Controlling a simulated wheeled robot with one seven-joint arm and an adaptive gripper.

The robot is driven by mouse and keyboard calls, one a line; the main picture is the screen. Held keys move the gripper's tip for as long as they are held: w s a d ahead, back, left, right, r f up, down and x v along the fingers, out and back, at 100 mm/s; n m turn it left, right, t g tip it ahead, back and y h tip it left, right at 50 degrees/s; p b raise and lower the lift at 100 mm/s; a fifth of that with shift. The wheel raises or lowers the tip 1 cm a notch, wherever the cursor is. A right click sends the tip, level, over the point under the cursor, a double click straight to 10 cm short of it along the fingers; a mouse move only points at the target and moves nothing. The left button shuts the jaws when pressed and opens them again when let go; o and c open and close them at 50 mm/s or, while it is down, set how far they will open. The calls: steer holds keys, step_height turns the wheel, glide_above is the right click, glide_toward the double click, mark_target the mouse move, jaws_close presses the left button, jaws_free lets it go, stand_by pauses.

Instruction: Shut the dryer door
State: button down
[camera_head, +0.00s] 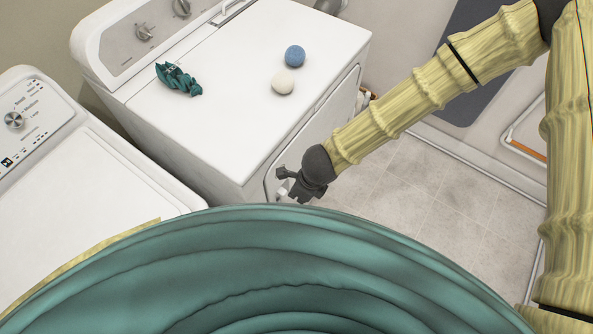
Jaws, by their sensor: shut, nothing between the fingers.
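The white dryer (225,85) stands in the middle of the view. Its door (318,122) is a rounded panel on the front face, seen at a steep angle. The panel looks close to the front face; I cannot tell whether it is fully flush. My gripper (288,188) is dark grey and shut, with nothing held. It is at the near lower corner of the door, by the door's edge. I cannot tell whether it touches the door. The lower part of the door is hidden by my gripper and the large teal shape in front.
On the dryer top lie a blue ball (295,56), a white ball (283,81) and a crumpled teal cloth (179,79). Another white machine (85,205) stands at the left. Tiled floor (420,185) is clear at the right. A dark mat (480,60) lies behind my arm.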

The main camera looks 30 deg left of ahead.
steer(key=d+b+v, duration=0.1)
steer(key=d+v, duration=0.1)
steer(key=v, duration=0.8)
steer(key=shift+s+d+b, duration=0.35)
steer(key=shift+d+b, duration=0.05)
steer(key=s+d+f+n+h, duration=0.1)
steer(key=d+f+n, duration=0.3)
steer(key=d+f, duration=0.4)
steer(key=s+d+f+n+h, duration=0.1)
steer(key=d+f+n, duration=0.45)
steer(key=d, duration=0.55)
steer(key=s+d+f+n, duration=0.3)
steer(key=s+d+n, duration=0.1)
steer(key=d, duration=0.4)
steer(key=s+d+f+n+b, duration=0.1)
steer(key=s+d+f+n, duration=0.3)
steer(key=d, duration=0.4)
steer(key=shift+s+d+f+h, duration=0.2)
steer(key=shift+s+d+h, duration=0.1)
steer(key=shift+h, duration=0.1)
